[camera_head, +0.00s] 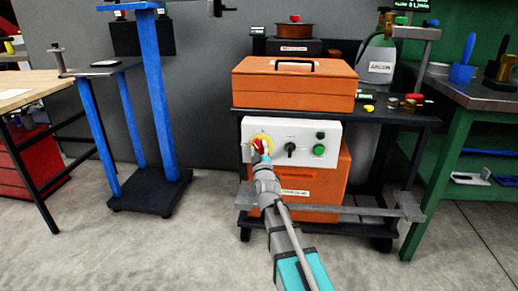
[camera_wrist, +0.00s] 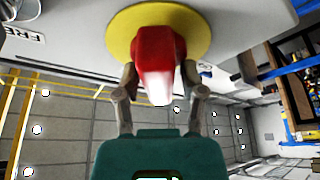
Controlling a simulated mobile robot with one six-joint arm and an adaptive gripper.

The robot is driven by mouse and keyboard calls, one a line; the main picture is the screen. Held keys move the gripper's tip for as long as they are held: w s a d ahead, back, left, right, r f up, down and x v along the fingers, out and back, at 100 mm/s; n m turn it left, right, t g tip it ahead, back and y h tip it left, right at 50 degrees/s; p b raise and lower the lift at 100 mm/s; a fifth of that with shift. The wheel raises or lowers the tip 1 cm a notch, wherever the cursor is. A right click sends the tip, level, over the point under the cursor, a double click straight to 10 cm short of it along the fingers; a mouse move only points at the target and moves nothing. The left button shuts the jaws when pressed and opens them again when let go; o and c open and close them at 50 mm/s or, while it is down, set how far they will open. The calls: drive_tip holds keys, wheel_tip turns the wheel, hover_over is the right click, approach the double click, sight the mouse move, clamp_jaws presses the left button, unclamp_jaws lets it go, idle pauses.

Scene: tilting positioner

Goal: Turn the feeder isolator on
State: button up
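The feeder isolator is a red rotary handle (camera_head: 259,146) on a yellow round plate (camera_head: 267,139), at the left of a white control panel (camera_head: 300,129). In the wrist view the red handle (camera_wrist: 158,55) stands out from the yellow plate (camera_wrist: 200,28), between my two fingers. My gripper (camera_wrist: 159,82) has one finger against each side of the handle and looks shut on it. In the head view my gripper (camera_head: 261,157) reaches the panel from below and hides part of the handle and plate. The handle's exact position mark cannot be read.
Right of the isolator are a black knob (camera_head: 291,147) and green buttons (camera_head: 319,149). The panel is on a dark cart (camera_head: 400,118) carrying an orange toolbox (camera_head: 290,88). A blue-legged stand (camera_head: 155,90) is left; a green bench (camera_head: 440,150) is right. Floor in front is clear.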

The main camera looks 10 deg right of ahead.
clamp_jaws()
drive_tip(key=shift+m, duration=0.3)
drive_tip(key=m+h+b, duration=0.1)
drive_tip(key=m+h, duration=0.1)
drive_tip(key=m, duration=0.2)
drive_tip(key=shift+s+d+m+h, duration=0.1)
drive_tip(key=shift+m+h, duration=0.75)
drive_tip(key=shift+m, duration=0.65)
drive_tip(key=shift+d+m+h, duration=0.1)
drive_tip(key=shift+m+h, duration=0.75)
drive_tip(key=shift+m, duration=0.65)
drive_tip(key=shift+o, duration=1.8)
unclamp_jaws()
